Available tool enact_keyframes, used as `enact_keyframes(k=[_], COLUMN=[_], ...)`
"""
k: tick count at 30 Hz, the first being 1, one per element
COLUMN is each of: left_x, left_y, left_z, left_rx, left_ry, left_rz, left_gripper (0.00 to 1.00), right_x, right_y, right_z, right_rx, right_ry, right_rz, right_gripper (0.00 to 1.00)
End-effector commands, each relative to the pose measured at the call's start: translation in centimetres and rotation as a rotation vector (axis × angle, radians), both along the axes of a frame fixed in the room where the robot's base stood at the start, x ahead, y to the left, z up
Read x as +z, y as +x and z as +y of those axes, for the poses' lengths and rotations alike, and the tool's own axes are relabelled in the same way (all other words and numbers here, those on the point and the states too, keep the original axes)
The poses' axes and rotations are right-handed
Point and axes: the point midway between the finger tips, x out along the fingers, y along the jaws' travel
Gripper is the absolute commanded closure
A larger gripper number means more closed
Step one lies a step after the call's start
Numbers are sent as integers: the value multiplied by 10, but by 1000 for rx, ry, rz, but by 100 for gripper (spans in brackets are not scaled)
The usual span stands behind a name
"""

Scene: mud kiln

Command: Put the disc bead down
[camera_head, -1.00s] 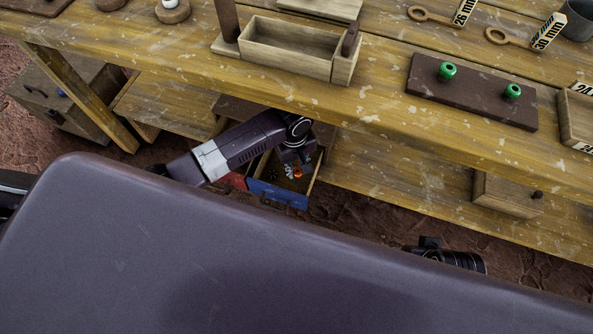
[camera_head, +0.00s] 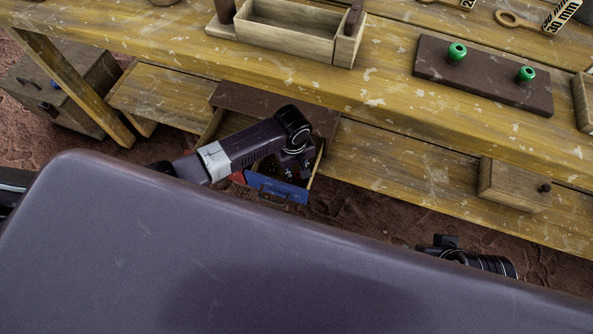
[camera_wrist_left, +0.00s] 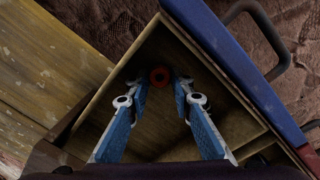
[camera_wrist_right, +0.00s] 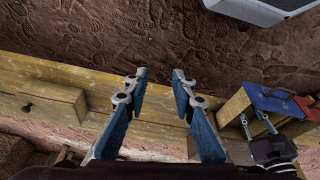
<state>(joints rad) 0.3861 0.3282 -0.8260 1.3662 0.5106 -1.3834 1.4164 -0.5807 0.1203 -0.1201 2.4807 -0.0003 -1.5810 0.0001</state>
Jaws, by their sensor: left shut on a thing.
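My right gripper (camera_wrist_right: 160,74) is open and empty, away from the drawer.
The wooden bench top (camera_head: 385,85) overhangs the drawer. On it are an open wooden box (camera_head: 290,30) and a dark board (camera_head: 485,78) with two green beads. A closed small drawer (camera_head: 513,186) is on the lower shelf at right. A red drawer front (camera_head: 237,177) is left of the blue one.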

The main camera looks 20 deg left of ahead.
Motion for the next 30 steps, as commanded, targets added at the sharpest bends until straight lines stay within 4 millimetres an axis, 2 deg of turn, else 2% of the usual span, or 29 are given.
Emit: enact_keyframes(k=[2,3,7,18,25,30], left_x=[-3,-3,-3,1,43,71], left_y=[0,0,0,0,-1,-3], left_z=[0,0,0,0,1,2], left_rx=[1,0,0,0,0,0], left_ry=[0,0,0,1,-1,-1], left_rz=[1,0,0,-1,-1,1], left_gripper=[93,76,62,61,61,61], right_x=[0,0,0,0,21,-14], right_y=[0,0,0,0,1,10], right_z=[0,0,0,0,0,2], right_rx=[0,0,0,0,0,2], right_ry=[0,0,0,0,1,0], right_rz=[0,0,0,0,-5,19], right_gripper=[76,76,76,76,76,76])
